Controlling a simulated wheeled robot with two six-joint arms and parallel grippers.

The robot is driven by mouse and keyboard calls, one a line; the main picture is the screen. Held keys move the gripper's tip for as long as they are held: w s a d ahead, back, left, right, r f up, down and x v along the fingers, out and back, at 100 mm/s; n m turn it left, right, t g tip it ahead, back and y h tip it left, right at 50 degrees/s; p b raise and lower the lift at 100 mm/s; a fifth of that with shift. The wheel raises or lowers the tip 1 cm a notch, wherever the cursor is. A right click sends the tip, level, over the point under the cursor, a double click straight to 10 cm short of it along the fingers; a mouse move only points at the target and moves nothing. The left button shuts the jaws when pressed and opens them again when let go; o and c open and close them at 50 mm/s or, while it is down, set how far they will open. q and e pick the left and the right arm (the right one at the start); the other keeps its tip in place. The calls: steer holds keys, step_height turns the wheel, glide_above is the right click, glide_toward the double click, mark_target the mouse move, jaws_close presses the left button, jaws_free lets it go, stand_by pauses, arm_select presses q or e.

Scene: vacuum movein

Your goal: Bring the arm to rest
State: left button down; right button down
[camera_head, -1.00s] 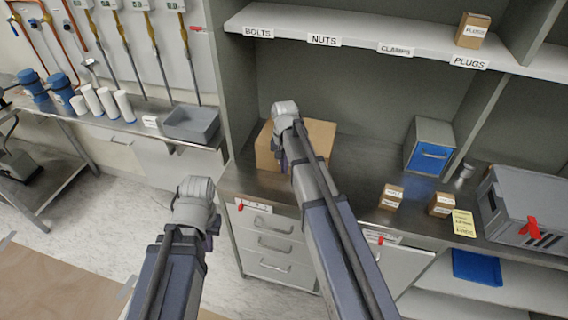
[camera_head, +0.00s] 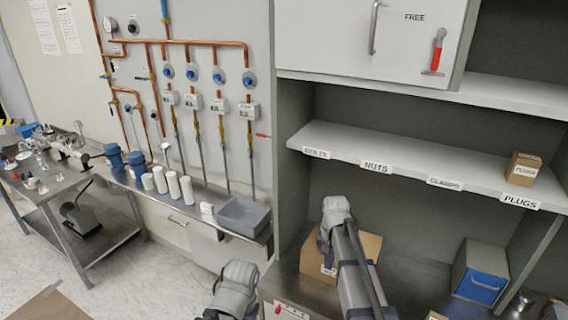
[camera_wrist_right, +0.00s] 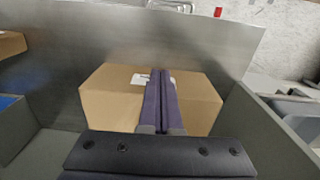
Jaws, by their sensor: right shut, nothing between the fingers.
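My right arm reaches up from the bottom of the head view. Its gripper (camera_head: 324,244) points down beside a brown cardboard box (camera_head: 371,246) on the workbench and is partly hidden by my wrist. In the right wrist view the two purple fingers (camera_wrist_right: 160,90) lie together, shut and empty, in front of the cardboard box (camera_wrist_right: 108,102). I cannot tell whether they touch it. My left arm's wrist (camera_head: 236,283) shows at the bottom of the head view; its fingers are mostly hidden or cut off.
A labelled shelf (camera_head: 404,170) runs above the bench, with a small PLUGS box (camera_head: 522,168) on it. A grey box with a blue front (camera_head: 480,270) stands right of the cardboard box. A grey tray (camera_head: 243,216) and white cylinders sit on the left bench.

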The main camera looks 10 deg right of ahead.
steer(key=s+a+f+n+b, duration=0.2)
steer(key=s+a+n, duration=0.3)
steer(key=s+a, duration=0.3)
steer(key=s+a+f+n+h+b, duration=0.1)
steer(key=s+a+n, duration=0.4)
steer(key=s, duration=0.7)
steer(key=a+f+b, duration=0.1)
steer(key=a, duration=0.1)
steer(key=shift+s+a, duration=0.2)
steer(key=shift+a, duration=0.15)
